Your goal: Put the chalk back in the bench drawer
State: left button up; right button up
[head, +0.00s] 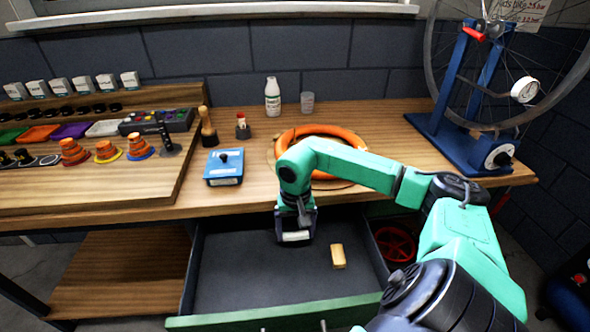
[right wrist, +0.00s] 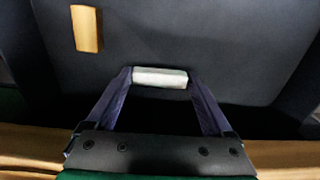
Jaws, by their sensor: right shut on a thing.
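The chalk is a short white block (right wrist: 160,77), held crosswise between the fingertips of my right gripper (head: 295,230) in the right wrist view. It also shows pale at the gripper's lower end in the head view. The bench drawer (head: 240,285) is pulled open, with a dark floor and a green front. My right gripper is shut on the chalk and points down into the back part of the drawer. I cannot tell whether the chalk touches the drawer floor. My left gripper is not in view.
A tan block (head: 338,256) lies in the drawer to the right of my right gripper. The rest of the drawer floor is bare. On the bench above are an orange tyre (head: 290,137), a blue box (head: 223,168), a white bottle (head: 272,98) and a blue wheel stand (head: 455,135).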

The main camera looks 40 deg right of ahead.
aim_at(295, 239)
notch_tip(295, 239, down, 5)
jog(key=shift+f, duration=0.1)
jog(key=shift+f, duration=0.15)
jog(key=o, duration=1.1)
notch_tip(295, 239, up, 13)
jog(key=shift+f+b, duration=0.2)
jog(key=shift+b, duration=0.2)
